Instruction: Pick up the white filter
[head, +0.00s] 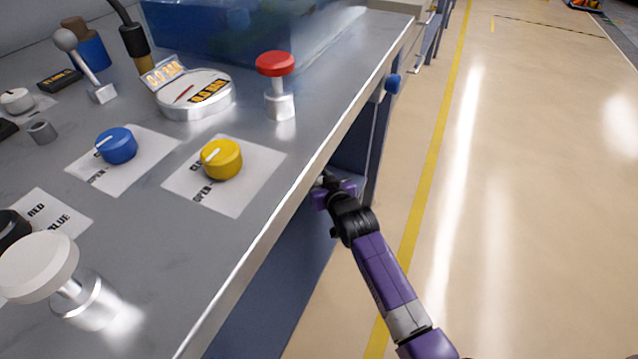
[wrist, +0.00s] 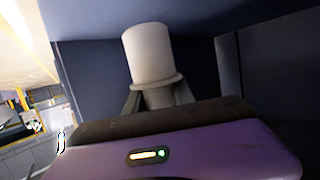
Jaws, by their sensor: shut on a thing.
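The white filter (wrist: 149,55) shows in the wrist view as an upright white cylinder with a flange near its lower end. My gripper (wrist: 158,100) is shut on the narrower part below the flange, with a dark finger on each side. The filter's lowest part is hidden behind the purple gripper body. In the head view my gripper (head: 325,181) reaches under the bench's front edge, and the filter is hidden there.
The metal bench top (head: 250,120) overhangs my gripper. Dark blue panels (wrist: 90,80) stand around the filter. On the bench are a red button (head: 275,64), a yellow knob (head: 221,158), a blue knob (head: 117,145) and a round gauge (head: 195,95). Floor to the right is clear.

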